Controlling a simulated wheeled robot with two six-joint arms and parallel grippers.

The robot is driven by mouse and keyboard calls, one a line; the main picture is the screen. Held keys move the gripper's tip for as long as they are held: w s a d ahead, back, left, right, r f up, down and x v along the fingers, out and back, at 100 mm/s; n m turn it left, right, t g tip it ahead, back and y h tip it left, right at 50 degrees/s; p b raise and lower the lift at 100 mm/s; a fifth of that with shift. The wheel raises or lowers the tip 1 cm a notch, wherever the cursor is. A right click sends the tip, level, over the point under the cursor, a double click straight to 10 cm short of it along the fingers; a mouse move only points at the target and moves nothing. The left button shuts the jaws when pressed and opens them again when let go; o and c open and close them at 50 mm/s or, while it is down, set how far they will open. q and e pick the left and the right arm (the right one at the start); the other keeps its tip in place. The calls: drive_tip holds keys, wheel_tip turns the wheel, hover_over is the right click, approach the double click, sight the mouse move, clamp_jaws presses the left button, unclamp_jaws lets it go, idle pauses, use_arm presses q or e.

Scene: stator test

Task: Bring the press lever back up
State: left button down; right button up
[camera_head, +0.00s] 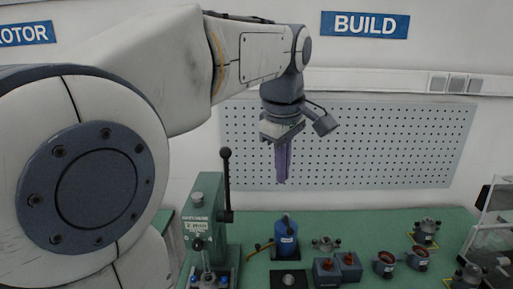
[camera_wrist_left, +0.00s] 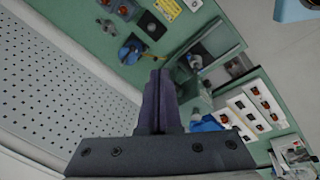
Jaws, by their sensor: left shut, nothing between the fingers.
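The green press (camera_head: 205,222) stands at the left of the bench in the head view. Its black lever (camera_head: 226,185) points up, nearly vertical, with a round knob at the top. My left gripper (camera_head: 282,182) is shut and empty, fingers pointing down. It hangs in front of the pegboard, to the right of the lever and apart from it, above the bench. In the left wrist view my shut fingers (camera_wrist_left: 158,80) reach over the green bench. My right gripper is not in view.
A blue cylinder device (camera_head: 286,238) stands on the green bench below my left gripper. Dark boxes with red buttons (camera_head: 337,268) and several small round parts lie to the right. The white pegboard (camera_head: 400,145) is behind. A clear-sided frame (camera_head: 492,230) stands at the right edge.

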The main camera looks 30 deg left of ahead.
sight(226, 148)
use_arm(q)
drive_tip(key=s+a+r+n+y, duration=0.2)
drive_tip(key=a+r+n, duration=0.7)
drive_tip(key=a+n, duration=0.15)
drive_tip(key=w+a+f, duration=0.1)
drive_tip(key=f, duration=0.2)
drive_tip(key=w+a+f+p, duration=0.1)
drive_tip(key=a+f, duration=0.1)
drive_tip(key=f, duration=0.1)
drive_tip(key=w+a+f+p, duration=0.1)
drive_tip(key=w+a+f, duration=0.1)
drive_tip(key=f, duration=0.1)
drive_tip(key=shift+f, duration=0.1)
drive_tip(key=shift+w+a+f, duration=0.2)
drive_tip(key=shift+w+a, duration=0.3)
drive_tip(key=shift+a, duration=0.05)
